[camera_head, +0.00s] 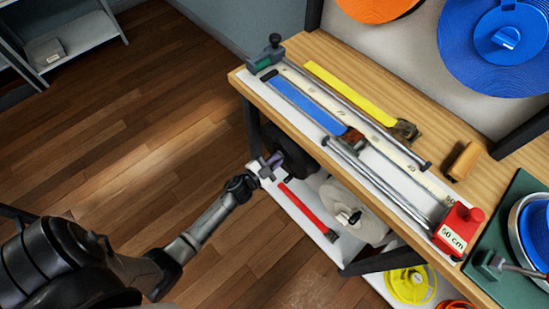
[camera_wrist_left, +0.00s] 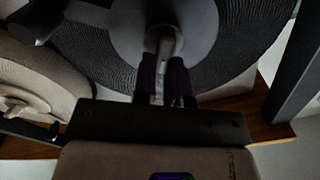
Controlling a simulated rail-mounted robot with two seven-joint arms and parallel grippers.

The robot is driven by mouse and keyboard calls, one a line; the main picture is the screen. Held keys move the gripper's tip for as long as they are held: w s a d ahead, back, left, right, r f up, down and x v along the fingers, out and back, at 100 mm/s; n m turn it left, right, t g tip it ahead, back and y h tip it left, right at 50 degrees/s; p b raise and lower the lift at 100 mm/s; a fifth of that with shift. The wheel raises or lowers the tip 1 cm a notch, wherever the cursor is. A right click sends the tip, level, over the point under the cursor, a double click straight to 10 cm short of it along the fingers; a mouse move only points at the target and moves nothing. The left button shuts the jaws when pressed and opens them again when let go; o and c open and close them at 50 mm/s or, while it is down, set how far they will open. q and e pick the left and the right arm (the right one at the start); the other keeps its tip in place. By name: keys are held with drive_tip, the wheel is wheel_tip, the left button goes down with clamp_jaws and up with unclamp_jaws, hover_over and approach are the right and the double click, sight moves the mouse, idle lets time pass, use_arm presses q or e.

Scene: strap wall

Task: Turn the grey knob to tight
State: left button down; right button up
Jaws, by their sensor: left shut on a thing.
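A black ribbed spool (camera_head: 297,155) hangs under the front edge of the wooden bench. In the left wrist view the black spool (camera_wrist_left: 235,50) fills the upper middle, with a grey hub. The grey knob (camera_wrist_left: 162,42) stands out from that hub. My left gripper (camera_head: 264,167) reaches the knob from the left, below the bench edge. In the left wrist view my left gripper (camera_wrist_left: 165,72) has its dark fingers shut on the knob, one on each side. The fingers hide part of the knob, and no tight mark is readable. My right gripper is not in view.
A white shelf (camera_head: 300,221) with a red strap lies below. The bench (camera_head: 450,140) holds blue and yellow straps, metal rods and a red 50 cm block (camera_head: 455,232). Open floor lies left.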

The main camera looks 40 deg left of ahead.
use_arm(q)
drive_tip(key=m, duration=0.3)
drive_tip(key=f+m+b, duration=0.1)
drive_tip(key=m, duration=0.3)
drive_tip(key=m+b, duration=0.1)
drive_tip(key=m, duration=0.3)
drive_tip(key=shift+d+f, duration=0.25)
drive_tip(key=shift+d, duration=0.15)
idle(0.3)
drive_tip(key=c, duration=1.2)
unclamp_jaws()
drive_tip(key=shift+o, duration=0.2)
drive_tip(key=shift+s, duration=0.15)
